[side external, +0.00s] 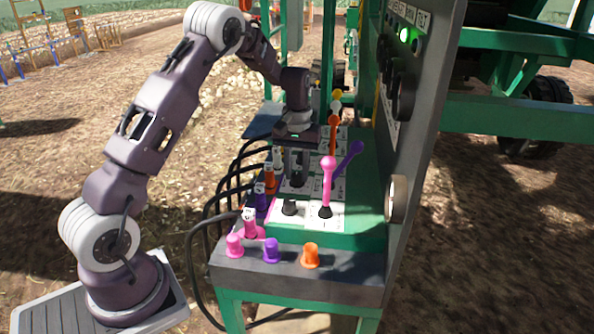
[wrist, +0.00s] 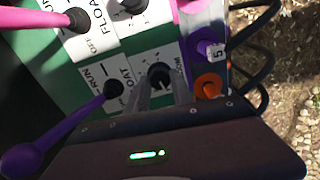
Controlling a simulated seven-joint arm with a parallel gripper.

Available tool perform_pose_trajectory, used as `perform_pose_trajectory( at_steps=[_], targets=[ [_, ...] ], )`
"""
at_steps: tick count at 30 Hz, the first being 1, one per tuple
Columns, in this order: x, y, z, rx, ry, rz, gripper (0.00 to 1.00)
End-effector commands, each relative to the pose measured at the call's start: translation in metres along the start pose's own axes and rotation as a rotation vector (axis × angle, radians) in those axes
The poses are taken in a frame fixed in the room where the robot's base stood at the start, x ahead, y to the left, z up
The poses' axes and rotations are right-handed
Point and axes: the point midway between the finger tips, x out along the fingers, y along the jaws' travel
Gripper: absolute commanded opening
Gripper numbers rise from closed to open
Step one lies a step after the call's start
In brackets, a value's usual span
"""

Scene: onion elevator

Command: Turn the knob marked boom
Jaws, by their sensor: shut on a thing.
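A black knob (wrist: 160,73) sits on a white label plate in the wrist view, with lettering beside it that is partly hidden and seems to end in "OOM". My gripper (wrist: 160,92) points down over the panel with one finger on each side of this knob, shut on it. In the side view my gripper (side external: 297,178) is low over the green control box, and the gripped knob is hidden there. A second black knob (side external: 290,207) stands nearer the front; it also shows at the top of the wrist view (wrist: 132,6).
A pink lever (side external: 327,183), a purple lever (side external: 349,156) and an orange lever (side external: 333,135) rise beside my gripper. An upright grey panel (side external: 425,110) stands to the right. Coloured plugs with black cables line the left edge. Pink, purple and orange caps (side external: 311,256) are in front.

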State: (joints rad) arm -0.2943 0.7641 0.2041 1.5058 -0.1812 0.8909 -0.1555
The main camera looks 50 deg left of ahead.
Motion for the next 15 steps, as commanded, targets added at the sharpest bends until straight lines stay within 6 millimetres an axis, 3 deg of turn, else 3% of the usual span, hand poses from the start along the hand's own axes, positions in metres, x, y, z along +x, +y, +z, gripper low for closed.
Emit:
perform_pose_trajectory(
  at_steps=[8,9,12,15],
  targets=[
    [-0.0017,0.0006,-0.0014,-0.003,0.005,0.003,0.0],
    [-0.0017,0.0006,-0.0014,-0.003,0.005,0.003,0.3],
    [-0.0013,0.0005,-0.0011,-0.002,0.004,0.002,0.5],
    [-0.0009,0.0003,-0.0008,-0.002,0.003,0.002,0.5]
  ],
)
